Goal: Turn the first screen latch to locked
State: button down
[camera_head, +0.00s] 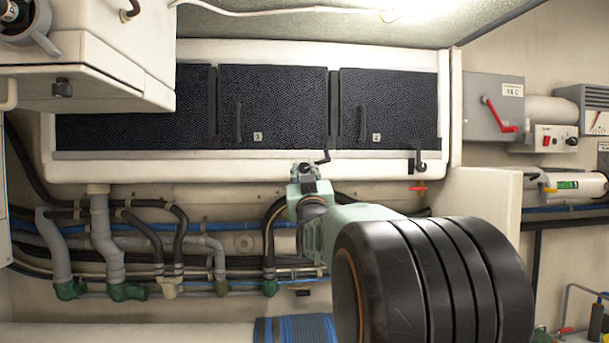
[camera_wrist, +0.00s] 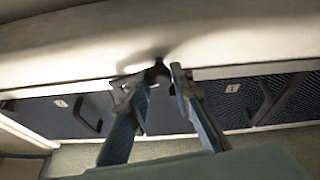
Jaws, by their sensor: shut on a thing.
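The first screen (camera_head: 275,90) is a dark mesh panel with a small label and a bar handle, in the middle of the white frame in the head view. Its latch (camera_head: 323,157) is a small dark lever on the frame's lower rail, with its end bent upward near the panel's right corner. My gripper (camera_head: 305,170) is at the latch from below. In the wrist view the latch (camera_wrist: 159,69) shows dark between the tips of my gripper (camera_wrist: 157,80), whose fingers are shut on it. The fingers hide part of the lever.
A second labelled screen (camera_head: 390,100) is to the right, with its own latch (camera_head: 420,161) hanging from the rail. A white cabinet (camera_head: 100,65) juts out at upper left. Pipes and hoses (camera_head: 140,245) run below the frame. A grey switch box (camera_head: 495,107) is at right.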

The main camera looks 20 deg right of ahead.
jog(key=n+y+b, duration=0.1)
jog(key=n, duration=0.1)
jog(key=n+y+b, duration=0.1)
jog(key=n, duration=0.1)
jog(key=shift+s+d+f+n+t+b, duration=0.1)
jog(key=shift+d+f+n+t+b, duration=0.05)
jog(key=shift+n+t+b, duration=0.2)
jog(key=n+y, duration=0.1)
jog(key=n, duration=0.1)
jog(key=n+y, duration=0.1)
jog(key=n, duration=0.1)
jog(key=shift+d+r, duration=0.1)
jog(key=shift+r, duration=0.1)
jog(key=n+y+p, duration=0.1)
jog(key=n, duration=0.1)
jog(key=n+y, duration=0.1)
jog(key=n, duration=0.1)
jog(key=n+g+y+p, duration=0.1)
jog(key=n, duration=0.1)
jog(key=shift+d+r+p, duration=0.15)
jog(key=shift+r+p, duration=0.15)
jog(key=shift+p, duration=0.05)
jog(key=shift+n+g+y+p, duration=0.45)
jog(key=shift+n+p, duration=0.4)
jog(key=shift+n, duration=0.45)
jog(key=shift+n+g+y+p, duration=0.4)
jog(key=shift+n+p, duration=0.4)
jog(key=shift+n, duration=0.45)
